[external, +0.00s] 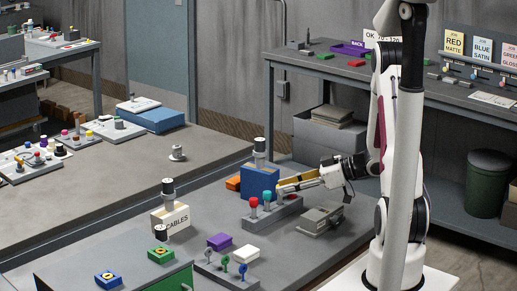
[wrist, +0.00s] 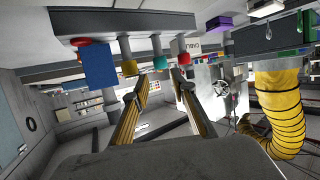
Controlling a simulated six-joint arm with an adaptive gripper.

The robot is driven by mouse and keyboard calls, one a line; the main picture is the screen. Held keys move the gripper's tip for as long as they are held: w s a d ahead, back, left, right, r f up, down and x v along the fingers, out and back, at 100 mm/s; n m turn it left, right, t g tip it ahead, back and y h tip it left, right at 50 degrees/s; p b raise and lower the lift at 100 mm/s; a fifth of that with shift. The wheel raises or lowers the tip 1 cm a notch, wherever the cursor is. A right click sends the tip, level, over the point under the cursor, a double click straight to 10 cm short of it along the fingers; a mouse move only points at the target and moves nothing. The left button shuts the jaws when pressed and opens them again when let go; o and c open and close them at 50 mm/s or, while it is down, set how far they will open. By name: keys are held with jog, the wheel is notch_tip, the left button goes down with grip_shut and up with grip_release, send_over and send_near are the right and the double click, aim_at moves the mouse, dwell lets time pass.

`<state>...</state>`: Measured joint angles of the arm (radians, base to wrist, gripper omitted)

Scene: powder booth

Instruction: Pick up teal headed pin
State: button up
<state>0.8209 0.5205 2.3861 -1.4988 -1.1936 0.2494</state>
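The teal headed pin (external: 267,196) stands in a grey block (external: 288,210) beside a red headed pin (external: 253,202). No contact shows, and nothing is between the fingers.
A blue box (external: 256,183) stands behind the block, with a black-capped post near it. A yellow hose (wrist: 278,110) shows in the wrist view.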

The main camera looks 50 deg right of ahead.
aim_at(270, 192)
jog(key=shift+f+x, duration=0.2)
jog(key=shift+x, duration=2.25)
jog(key=shift+s, duration=0.15)
grip_shut()
